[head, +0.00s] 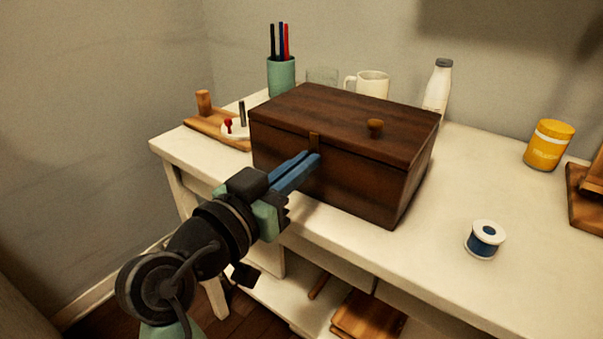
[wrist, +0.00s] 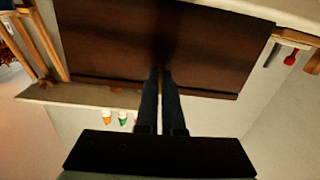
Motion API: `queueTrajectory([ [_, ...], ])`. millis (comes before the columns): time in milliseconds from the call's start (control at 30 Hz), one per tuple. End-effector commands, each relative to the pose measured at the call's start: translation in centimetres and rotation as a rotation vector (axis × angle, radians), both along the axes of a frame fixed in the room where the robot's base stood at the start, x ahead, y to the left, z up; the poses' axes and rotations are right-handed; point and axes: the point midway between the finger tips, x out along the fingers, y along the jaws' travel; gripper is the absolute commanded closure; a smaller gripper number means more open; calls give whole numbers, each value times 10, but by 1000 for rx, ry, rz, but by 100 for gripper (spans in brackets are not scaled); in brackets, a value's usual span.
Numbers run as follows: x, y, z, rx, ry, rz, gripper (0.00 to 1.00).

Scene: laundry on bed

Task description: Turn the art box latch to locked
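The art box is a dark brown wooden box (head: 345,180) with a closed lid, standing on the white table; its dark face fills the upper part of the wrist view (wrist: 110,40). A small brown latch (head: 315,138) sits upright at the lid's front edge. In the wrist view, the fingers (wrist: 160,70) lie close together with a narrow gap. Whether they touch or hold the latch is hidden.
A green pen cup (head: 281,78), a white mug (head: 372,84) and a bottle (head: 437,88) stand behind the box. A wooden stand (head: 205,118) is at left. A blue spool (head: 484,239) and a yellow jar (head: 548,146) are at right, with clear table between.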

Motion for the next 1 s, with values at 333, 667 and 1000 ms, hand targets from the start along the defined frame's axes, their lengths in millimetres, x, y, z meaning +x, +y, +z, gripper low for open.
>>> queueTrajectory([
  [333,0,0,-1,53,-34,1,100],
  [667,0,0,0,54,-35,1,100],
  [1000,0,0,0,53,-35,0,65],
])
